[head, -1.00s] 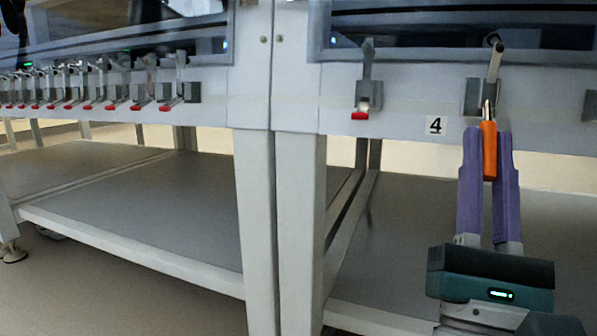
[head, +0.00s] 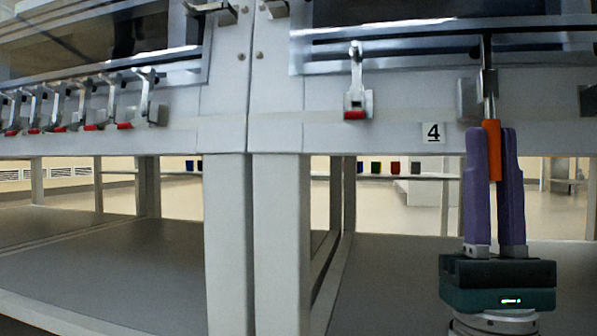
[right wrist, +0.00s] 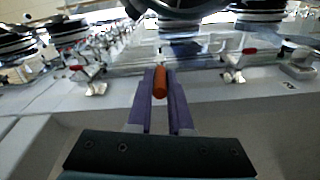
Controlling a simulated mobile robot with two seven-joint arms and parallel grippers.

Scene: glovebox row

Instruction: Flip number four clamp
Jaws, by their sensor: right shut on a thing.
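The number four clamp (head: 489,85) is on the front panel, right of the label "4" (head: 433,132). Its metal arm stands upright and its orange handle (head: 494,138) hangs down below it. My right gripper (head: 493,140) comes up from below, its purple fingers shut on the orange handle. In the right wrist view the orange handle (right wrist: 160,83) sits between the fingertips (right wrist: 160,80). The clamp's base is partly hidden behind the arm and handle. My left gripper is not in view.
A red-tipped clamp (head: 356,90) is left of the label. Several more red-tipped clamps (head: 146,100) line the panel at far left. A white post (head: 280,240) stands in the middle, with grey lower shelves (head: 120,260) on both sides.

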